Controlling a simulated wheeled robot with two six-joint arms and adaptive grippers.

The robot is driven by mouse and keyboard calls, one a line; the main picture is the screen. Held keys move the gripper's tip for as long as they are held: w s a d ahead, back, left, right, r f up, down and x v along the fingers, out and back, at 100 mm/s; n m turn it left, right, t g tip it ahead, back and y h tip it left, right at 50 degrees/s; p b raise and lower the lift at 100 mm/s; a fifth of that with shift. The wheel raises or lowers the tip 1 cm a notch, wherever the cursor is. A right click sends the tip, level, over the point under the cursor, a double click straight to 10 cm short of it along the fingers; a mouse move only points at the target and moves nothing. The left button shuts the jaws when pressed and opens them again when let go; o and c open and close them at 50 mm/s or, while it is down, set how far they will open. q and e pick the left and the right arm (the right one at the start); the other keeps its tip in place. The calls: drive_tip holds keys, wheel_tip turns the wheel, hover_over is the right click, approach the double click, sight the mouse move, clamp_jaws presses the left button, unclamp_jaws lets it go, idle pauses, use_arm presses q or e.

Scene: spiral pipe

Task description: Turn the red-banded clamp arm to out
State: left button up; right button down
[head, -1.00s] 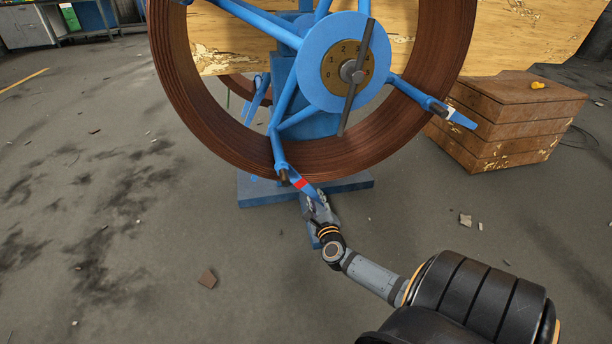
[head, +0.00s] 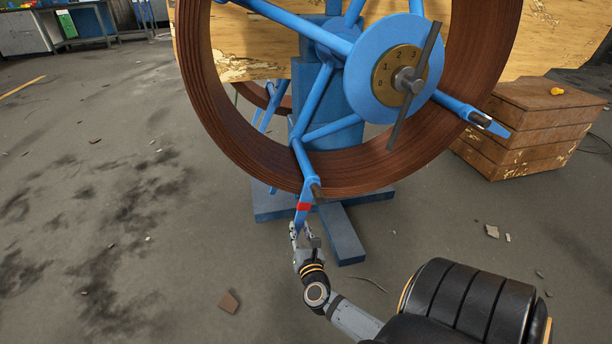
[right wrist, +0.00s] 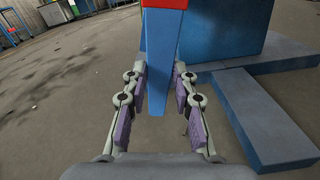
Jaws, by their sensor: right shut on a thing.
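The red-banded clamp arm (head: 302,214) is a blue tapered bar with a red band, at the end of the lower spoke of the blue wheel (head: 311,110). It hangs down past the lower edge of the brown coiled pipe (head: 240,135), pointing away from the hub. My right gripper (head: 303,234) is shut on the bar's narrow end, below the red band. In the right wrist view the blue clamp arm (right wrist: 160,60) lies between the two fingers (right wrist: 158,88), with the red band at the top edge. My left gripper is not in view.
A blue disc with a numbered brass dial (head: 384,80) and a grey bar is at the hub. Another clamp arm (head: 490,123) is at the right. The blue stand's foot (head: 342,236) lies just right of my gripper. A wooden crate (head: 530,135) stands right.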

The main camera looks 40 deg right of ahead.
drive_tip(key=shift+w+a+r+m, duration=0.3)
drive_tip(key=shift+w+a+m, duration=0.1)
drive_tip(key=shift+a+m, duration=0.2)
drive_tip(key=shift+w+a+r+m, duration=0.25)
drive_tip(key=shift+w+a+m, duration=0.2)
drive_tip(key=shift+a, duration=0.25)
drive_tip(key=c, duration=1.1)
unclamp_jaws()
drive_tip(key=shift+r, duration=0.1)
drive_tip(key=shift+o, duration=0.2)
wheel_tip(320, 180, up, 10)
drive_tip(key=shift+r, duration=0.2)
drive_tip(key=shift+w+a+r, duration=0.1)
